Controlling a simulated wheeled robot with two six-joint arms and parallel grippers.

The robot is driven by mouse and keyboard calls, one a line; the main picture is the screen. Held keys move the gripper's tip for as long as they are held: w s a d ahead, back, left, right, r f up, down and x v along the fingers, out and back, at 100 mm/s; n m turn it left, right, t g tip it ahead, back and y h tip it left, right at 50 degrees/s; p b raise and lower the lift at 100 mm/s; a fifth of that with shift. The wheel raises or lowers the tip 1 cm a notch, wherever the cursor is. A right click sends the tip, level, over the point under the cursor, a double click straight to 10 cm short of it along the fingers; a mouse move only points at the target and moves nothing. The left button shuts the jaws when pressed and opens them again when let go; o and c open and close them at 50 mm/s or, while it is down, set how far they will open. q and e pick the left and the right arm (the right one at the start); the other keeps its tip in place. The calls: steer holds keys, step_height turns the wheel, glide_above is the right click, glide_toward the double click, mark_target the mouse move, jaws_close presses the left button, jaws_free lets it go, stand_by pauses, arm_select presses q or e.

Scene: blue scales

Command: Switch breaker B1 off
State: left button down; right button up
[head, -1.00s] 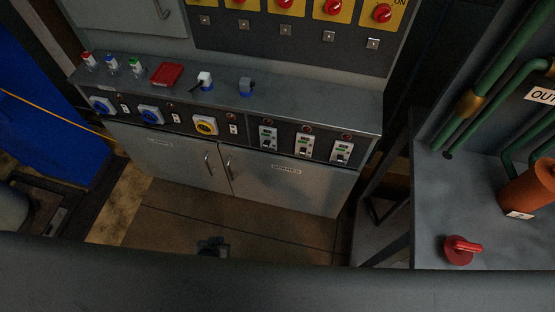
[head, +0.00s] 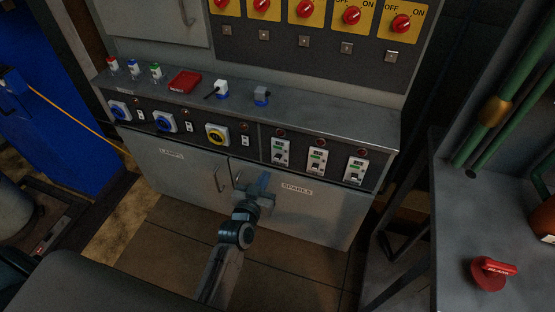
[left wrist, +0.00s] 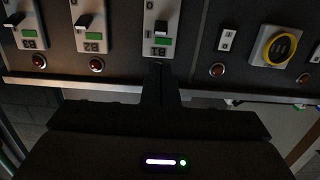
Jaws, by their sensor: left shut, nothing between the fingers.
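Breaker B1 (head: 281,153) is the leftmost of three white breakers on the dark panel strip in the head view. In the left wrist view, which is upside down, B1 (left wrist: 161,40) is nearest the yellow rotary switch and shows a green window and a black lever (left wrist: 161,27). B2 (head: 317,161) and B3 (head: 356,170) are beside it. My left gripper (head: 263,180) is shut and empty, below B1 in front of the cabinet doors. Its closed fingers (left wrist: 160,70) line up with B1 in the wrist view; contact cannot be told.
A yellow rotary switch (head: 217,134) and two blue sockets are left of the breakers. Red lamps sit above the breakers. A grey bench with a red handle (head: 492,272) stands at right.

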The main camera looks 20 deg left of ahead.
mark_target(278, 157)
arm_select(q)
steer(key=w, duration=0.3)
steer(key=w+p, duration=0.1)
steer(key=w, duration=0.2)
steer(key=w+f, duration=0.1)
steer(key=w, duration=0.3)
steer(key=shift+d+p, duration=0.15)
steer(key=shift+p, duration=0.25)
arm_select(e)
steer(key=f, duration=0.1)
steer(key=s+f, duration=0.1)
steer(key=f, duration=0.1)
steer(key=s+f, duration=0.1)
steer(key=shift+s+d+f, duration=0.25)
steer(key=shift+d+f, duration=0.1)
steer(key=shift+f, duration=0.05)
steer(key=shift+f, duration=0.1)
